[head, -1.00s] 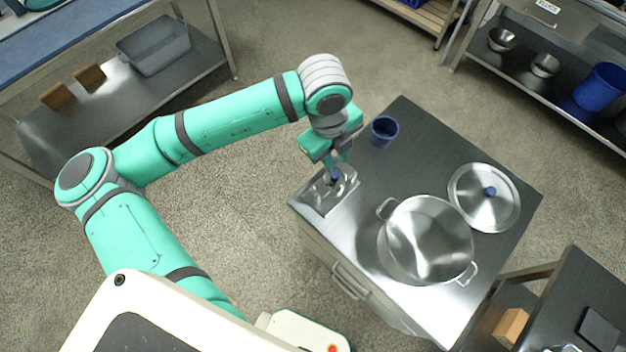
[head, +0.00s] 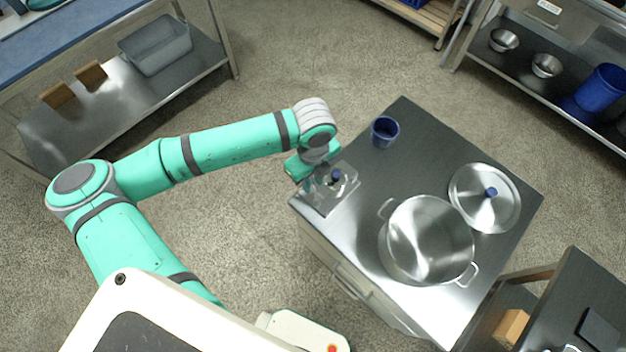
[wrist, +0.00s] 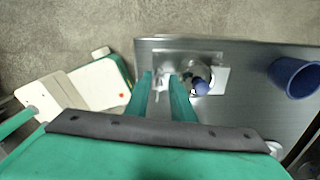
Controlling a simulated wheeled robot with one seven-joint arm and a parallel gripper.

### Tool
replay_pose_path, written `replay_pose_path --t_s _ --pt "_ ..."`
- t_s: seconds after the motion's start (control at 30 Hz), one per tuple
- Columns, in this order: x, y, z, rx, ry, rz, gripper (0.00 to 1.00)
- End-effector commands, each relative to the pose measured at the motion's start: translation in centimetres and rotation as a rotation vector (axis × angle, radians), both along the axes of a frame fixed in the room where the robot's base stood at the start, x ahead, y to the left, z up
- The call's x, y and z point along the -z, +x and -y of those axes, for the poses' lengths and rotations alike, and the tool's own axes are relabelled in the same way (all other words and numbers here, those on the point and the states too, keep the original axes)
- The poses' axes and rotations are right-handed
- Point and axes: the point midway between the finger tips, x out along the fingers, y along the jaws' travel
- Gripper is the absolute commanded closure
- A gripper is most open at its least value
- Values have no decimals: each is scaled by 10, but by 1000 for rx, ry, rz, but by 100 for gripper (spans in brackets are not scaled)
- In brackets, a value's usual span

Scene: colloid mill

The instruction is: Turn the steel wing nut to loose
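A steel fixture plate (head: 318,208) is at the left corner of the steel cabinet top. It carries small bright metal parts and a blue knob (head: 336,175). In the wrist view the plate (wrist: 222,80) lies ahead of my gripper (wrist: 162,78), with the blue-capped knob (wrist: 201,88) just right of the fingers. The two green fingers are apart. A small bright metal piece (wrist: 160,84), perhaps the steel wing nut, shows between them; contact cannot be told. In the head view my gripper (head: 308,178) is at the plate's left edge, its fingertips mostly hidden or blurred.
A blue cup (head: 385,131) stands behind the plate, also at the right of the wrist view (wrist: 296,77). A large steel pot (head: 430,240) and a lid with a blue knob (head: 485,198) occupy the right of the cabinet top. Open floor lies left of the cabinet.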

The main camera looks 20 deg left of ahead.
Motion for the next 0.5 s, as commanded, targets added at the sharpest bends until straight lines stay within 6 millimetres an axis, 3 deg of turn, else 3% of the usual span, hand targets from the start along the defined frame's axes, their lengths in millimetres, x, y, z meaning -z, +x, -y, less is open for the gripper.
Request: replay_pose_path --t_s 0.37,0.5 --pt "6 0 0 0 0 1 78" --pt "6 0 0 -1 0 1 100"
